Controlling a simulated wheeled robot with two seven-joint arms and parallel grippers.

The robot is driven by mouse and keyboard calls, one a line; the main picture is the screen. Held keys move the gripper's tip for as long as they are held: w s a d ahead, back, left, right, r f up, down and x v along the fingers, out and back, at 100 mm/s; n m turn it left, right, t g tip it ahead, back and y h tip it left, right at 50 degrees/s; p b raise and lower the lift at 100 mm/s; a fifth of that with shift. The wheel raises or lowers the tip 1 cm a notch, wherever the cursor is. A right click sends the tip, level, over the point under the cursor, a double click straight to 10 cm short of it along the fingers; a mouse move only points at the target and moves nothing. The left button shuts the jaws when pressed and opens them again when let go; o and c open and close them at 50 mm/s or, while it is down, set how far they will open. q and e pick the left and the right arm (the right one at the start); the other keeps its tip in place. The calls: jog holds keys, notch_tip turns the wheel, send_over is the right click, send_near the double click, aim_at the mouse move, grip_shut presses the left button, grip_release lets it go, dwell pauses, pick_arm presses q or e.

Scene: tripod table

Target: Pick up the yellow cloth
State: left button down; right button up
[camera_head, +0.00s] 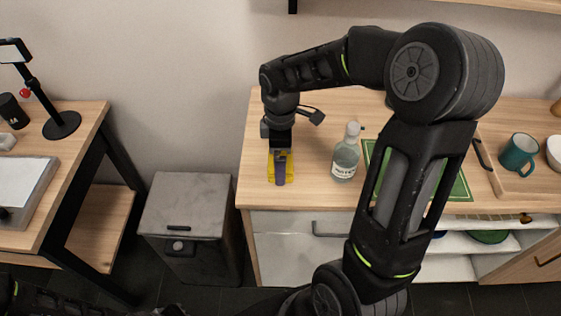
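The yellow cloth (270,167) is at the left end of the wooden counter, partly hidden by my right gripper. Yellow shows on both sides of the gripper. My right gripper (280,180) points down right at the cloth, its fingers seen nearly in line. I cannot tell whether the fingers are open or shut, or whether they grip the cloth. Part of my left arm shows dark along the bottom left edge, and its gripper is out of view.
A clear bottle (345,160) stands right of the gripper, near a green mat (458,188) partly behind my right arm. A teal mug (518,154) and a white bowl (555,152) are farther right. A grey bin (186,215) stands left of the counter (315,193).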

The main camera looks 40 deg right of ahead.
jog(key=shift+f, duration=0.6)
jog(key=shift+c, duration=0.3)
jog(key=c, duration=1)
jog(key=shift+r, duration=0.1)
notch_tip(320, 180, up, 10)
jog(key=shift+f+b, duration=0.1)
jog(key=shift+b, duration=0.2)
